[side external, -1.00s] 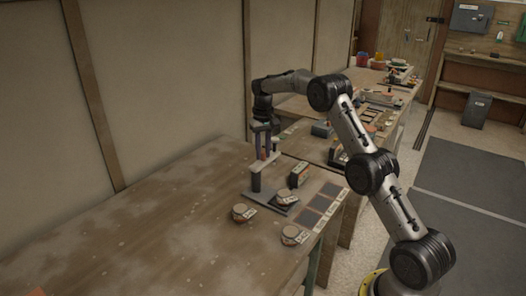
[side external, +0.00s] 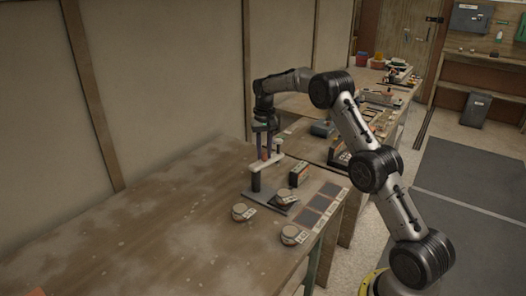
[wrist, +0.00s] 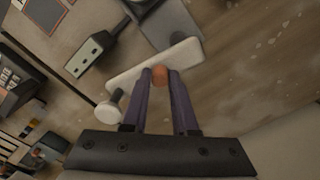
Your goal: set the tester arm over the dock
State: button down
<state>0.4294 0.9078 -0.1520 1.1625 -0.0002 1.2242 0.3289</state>
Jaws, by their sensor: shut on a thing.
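The tester is a dark grey base (side external: 264,196) with an upright post (side external: 256,182) and a pale swing arm (side external: 272,161) on top. In the wrist view the arm (wrist: 135,75) is a pale bar with a white round end piece (wrist: 108,113). My gripper (side external: 264,157) is above the tester. In the wrist view its purple fingers (wrist: 160,76) are shut on the arm's orange knob (wrist: 159,71). A round labelled piece (side external: 284,195) sits on the base's right part. I cannot tell which part is the dock.
Two more round labelled pieces (side external: 242,212) and (side external: 293,234) lie on the table in front. A dark box with an orange part (side external: 299,174) stands right of the tester. Dark square pads (side external: 320,203) line the right edge.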

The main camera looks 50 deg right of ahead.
jog(key=m, duration=0.1)
jog(key=s+m, duration=0.1)
jog(key=m, duration=0.2)
jog(key=shift+s+a+r+m, duration=0.1)
jog(key=shift+s+a+m, duration=0.15)
jog(key=shift+a+m, duration=0.05)
jog(key=shift+s+a+m, duration=0.3)
jog(key=shift+a+m, duration=0.25)
jog(key=shift+m, duration=1.4)
jog(key=shift+s+a+m, duration=0.35)
jog(key=shift+a+m, duration=0.2)
jog(key=shift+m, duration=1.35)
jog(key=shift+s+a+m, duration=0.3)
jog(key=shift+a+m, duration=0.25)
jog(key=shift+m, duration=1.4)
jog(key=c, duration=0.7)
grip_release()
notch_tip(320, 180, up, 14)
jog(key=shift+f, duration=0.15)
jog(key=shift+a, duration=0.1)
